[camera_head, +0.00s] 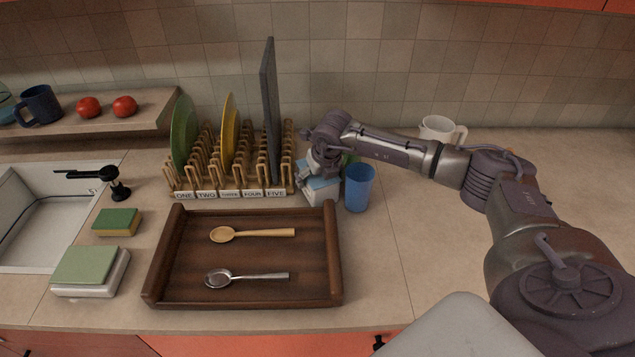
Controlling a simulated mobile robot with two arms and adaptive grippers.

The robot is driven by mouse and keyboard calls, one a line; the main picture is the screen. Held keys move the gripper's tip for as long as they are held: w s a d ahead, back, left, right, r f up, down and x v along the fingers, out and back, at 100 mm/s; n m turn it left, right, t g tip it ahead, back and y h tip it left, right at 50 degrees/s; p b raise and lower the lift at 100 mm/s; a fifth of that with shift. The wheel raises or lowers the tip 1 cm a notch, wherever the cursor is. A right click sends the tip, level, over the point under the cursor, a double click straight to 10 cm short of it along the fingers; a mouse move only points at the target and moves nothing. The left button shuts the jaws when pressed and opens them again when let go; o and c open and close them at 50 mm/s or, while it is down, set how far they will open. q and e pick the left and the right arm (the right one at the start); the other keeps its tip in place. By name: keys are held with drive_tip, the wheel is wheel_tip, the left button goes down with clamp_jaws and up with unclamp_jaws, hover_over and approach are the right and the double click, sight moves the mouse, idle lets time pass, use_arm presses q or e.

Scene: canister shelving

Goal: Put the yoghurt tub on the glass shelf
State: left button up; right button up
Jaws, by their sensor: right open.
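I see no clear yoghurt tub and no glass shelf in the head view. A small white and light-blue item (321,190) stands on the counter right of the plate rack; I cannot tell whether it is the tub. My right gripper (322,168) is open, pointing down at this item's top and partly hiding it. I cannot tell whether they touch. My left gripper is out of view.
A blue cup (359,188) stands close right of the gripper, with a green thing partly hidden behind. The wooden plate rack (178,186) is close left. A wooden tray (325,285) with two spoons lies in front. A white mug (437,128) stands behind my arm.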

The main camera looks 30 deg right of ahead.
drive_tip(key=shift+f, duration=0.15)
idle(0.4)
drive_tip(key=c, duration=1.5)
